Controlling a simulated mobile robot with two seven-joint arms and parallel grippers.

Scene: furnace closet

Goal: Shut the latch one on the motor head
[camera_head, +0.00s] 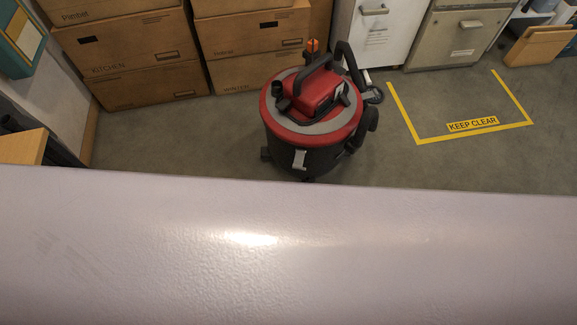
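A shop vacuum stands upright on the floor near the middle of the head view. Its red motor head (306,95) has a black handle (303,75) and sits on a black drum (293,158). Any latch on the far side is hidden. A black hose (366,125) curves along the right side. Neither of my grippers is in view.
A broad pale surface (420,260) fills the foreground and hides the nearer floor. Cardboard boxes (150,88) stack behind on the left. A white cabinet (385,35) and a beige cabinet (461,38) stand behind right. A yellow-taped "KEEP CLEAR" floor area (472,125) is empty.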

